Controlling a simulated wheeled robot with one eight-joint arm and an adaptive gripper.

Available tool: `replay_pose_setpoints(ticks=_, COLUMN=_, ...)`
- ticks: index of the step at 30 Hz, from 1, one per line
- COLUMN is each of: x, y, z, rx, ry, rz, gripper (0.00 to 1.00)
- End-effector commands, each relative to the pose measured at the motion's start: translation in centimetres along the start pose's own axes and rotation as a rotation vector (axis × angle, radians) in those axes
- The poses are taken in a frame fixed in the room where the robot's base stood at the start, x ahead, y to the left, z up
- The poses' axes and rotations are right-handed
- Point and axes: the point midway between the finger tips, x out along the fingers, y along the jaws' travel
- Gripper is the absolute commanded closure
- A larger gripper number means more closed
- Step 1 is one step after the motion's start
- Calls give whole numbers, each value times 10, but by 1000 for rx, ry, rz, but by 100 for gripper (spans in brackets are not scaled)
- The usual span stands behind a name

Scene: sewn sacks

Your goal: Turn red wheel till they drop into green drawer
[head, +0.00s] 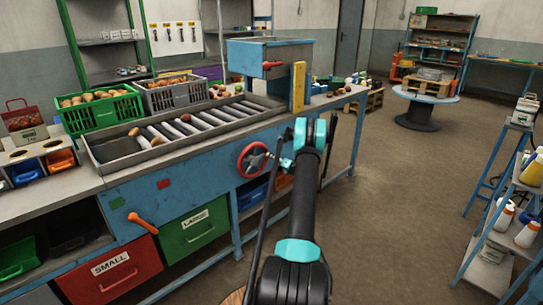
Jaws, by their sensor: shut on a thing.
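The red wheel (253,160) is a round handwheel with a dark hub on the front of the blue sorting bench. My gripper (279,161) is at its right side, shut on the wheel's rim; my arm hides part of this area. The green drawer (194,230), labelled LARGE, is below the bench, left of and lower than the wheel. Its front faces out and I cannot see inside it. Several brownish round items (185,118) lie along the edges of the sloped roller bed (190,126) on the bench top.
A red drawer (115,272) labelled SMALL is left of the green one. An orange lever (143,222) sticks out from the bench front. A green crate (101,108) and a grey crate (177,95) stand behind the rollers. A blue shelf rack (500,240) is at right; the floor between is clear.

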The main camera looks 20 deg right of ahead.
Motion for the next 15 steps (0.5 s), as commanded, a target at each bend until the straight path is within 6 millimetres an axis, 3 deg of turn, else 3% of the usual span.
replay_pose_setpoints(ticks=15, x=0, y=-28, z=-33, rx=-4, ry=1, rz=-2, gripper=100)
